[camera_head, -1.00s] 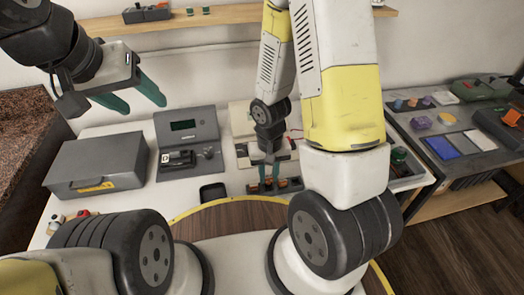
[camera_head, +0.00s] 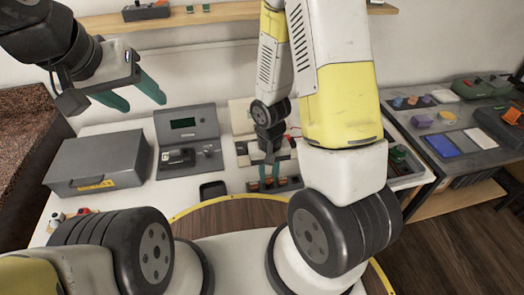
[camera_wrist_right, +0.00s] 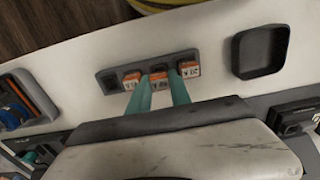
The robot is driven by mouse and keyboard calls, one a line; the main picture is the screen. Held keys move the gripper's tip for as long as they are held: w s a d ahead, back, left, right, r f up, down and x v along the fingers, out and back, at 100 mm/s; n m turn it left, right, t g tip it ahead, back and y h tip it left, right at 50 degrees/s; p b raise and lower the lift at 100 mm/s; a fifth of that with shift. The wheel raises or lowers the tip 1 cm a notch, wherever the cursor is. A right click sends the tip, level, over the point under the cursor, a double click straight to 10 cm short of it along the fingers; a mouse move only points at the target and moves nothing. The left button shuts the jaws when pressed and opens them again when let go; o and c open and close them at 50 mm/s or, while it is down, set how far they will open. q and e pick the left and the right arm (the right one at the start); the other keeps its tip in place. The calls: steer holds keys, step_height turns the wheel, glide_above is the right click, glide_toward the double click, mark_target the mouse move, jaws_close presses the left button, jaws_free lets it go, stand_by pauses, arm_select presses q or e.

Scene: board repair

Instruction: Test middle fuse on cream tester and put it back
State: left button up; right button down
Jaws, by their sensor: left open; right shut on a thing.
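A grey fuse rack (camera_head: 288,184) stands on the white table in front of my right arm. In the right wrist view the rack (camera_wrist_right: 112,80) holds three orange-and-white fuses in a row. My right gripper (camera_wrist_right: 161,92) is shut on the middle fuse (camera_wrist_right: 158,81), which is still in the row between its neighbours. In the head view this gripper (camera_head: 268,181) points down at the rack. A cream device (camera_head: 241,115), seemingly the cream tester, stands behind it, partly hidden by my right arm. My left gripper (camera_head: 142,97) is open and empty, raised at the upper left.
A grey tester with a green screen (camera_head: 203,123) and a grey case (camera_head: 85,163) stand to the left. A small dark tray (camera_head: 212,189) is beside the rack. A side table with coloured pads (camera_head: 446,148) is at right. A wooden shelf (camera_head: 220,16) runs along the wall.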

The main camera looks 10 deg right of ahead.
steer(key=shift+f, duration=1)
stand_by(1.6)
steer(key=c, duration=1)
jaws_free()
steer(key=shift+r, duration=0.15)
steer(key=shift+r, duration=1.3)
steer(key=shift+r, duration=0.15)
steer(key=shift+r, duration=2.9)
steer(key=shift+r, duration=0.1)
